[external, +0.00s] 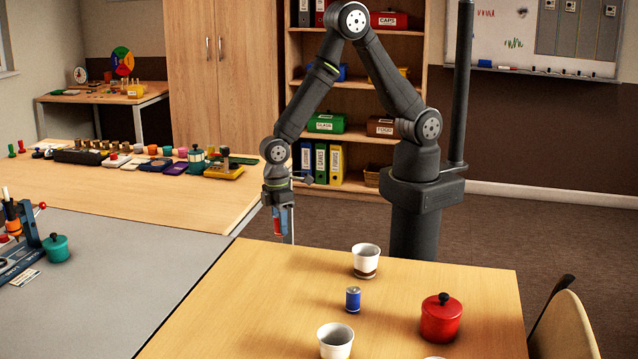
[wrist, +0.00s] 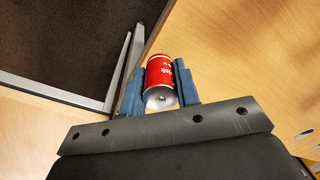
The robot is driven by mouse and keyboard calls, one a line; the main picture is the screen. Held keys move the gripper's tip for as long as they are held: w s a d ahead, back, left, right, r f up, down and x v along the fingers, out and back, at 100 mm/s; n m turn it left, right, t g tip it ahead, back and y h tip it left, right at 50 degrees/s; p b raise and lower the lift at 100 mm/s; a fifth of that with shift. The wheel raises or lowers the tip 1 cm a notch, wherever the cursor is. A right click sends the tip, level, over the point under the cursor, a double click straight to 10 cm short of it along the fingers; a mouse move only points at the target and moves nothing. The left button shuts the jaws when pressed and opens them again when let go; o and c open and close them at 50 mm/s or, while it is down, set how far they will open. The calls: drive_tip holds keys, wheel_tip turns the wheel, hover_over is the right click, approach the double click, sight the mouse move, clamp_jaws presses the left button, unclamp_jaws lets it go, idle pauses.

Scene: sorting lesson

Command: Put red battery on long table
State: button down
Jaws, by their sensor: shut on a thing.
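The red battery (external: 277,219) is held in my gripper (external: 281,226), which is shut around it and points down. In the wrist view the red battery (wrist: 160,72), with red and white lettering and a pale metal end, sits between the two blue fingers of my gripper (wrist: 157,78). In the external view it hangs near the far-left edge of the near wooden table (external: 215,310). A long wooden table (external: 130,205) with a row of small objects along its back extends at the left. The exact height of the battery is hard to tell.
On the near table stand a blue battery (external: 353,300), two white cups (external: 366,258) (external: 335,343) and a red lidded pot (external: 441,318). A grey table (external: 130,295) carries a teal pot (external: 56,248) and a tool stand. The long table's front half is clear.

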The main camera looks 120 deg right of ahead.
drive_tip(key=s+a+r+n, duration=0.2)
drive_tip(key=a+n, duration=0.4)
drive_tip(key=a, duration=0.3)
drive_tip(key=s+a+r+n, duration=0.3)
drive_tip(key=a+n, duration=0.3)
drive_tip(key=a, duration=0.3)
drive_tip(key=s+a+r+n+g+h, duration=0.1)
drive_tip(key=s+a+r+n, duration=0.1)
drive_tip(key=a+n, duration=0.4)
drive_tip(key=s+a, duration=0.1)
drive_tip(key=a, duration=0.2)
drive_tip(key=shift+s+a+r+n, duration=0.3)
drive_tip(key=shift+s, duration=0.05)
hover_over(399, 301)
drive_tip(key=f, duration=0.7)
drive_tip(key=shift+w+d, duration=0.1)
drive_tip(key=shift+w, duration=0.1)
drive_tip(key=shift+f, duration=1.85)
drive_tip(key=shift+f, duration=0.1)
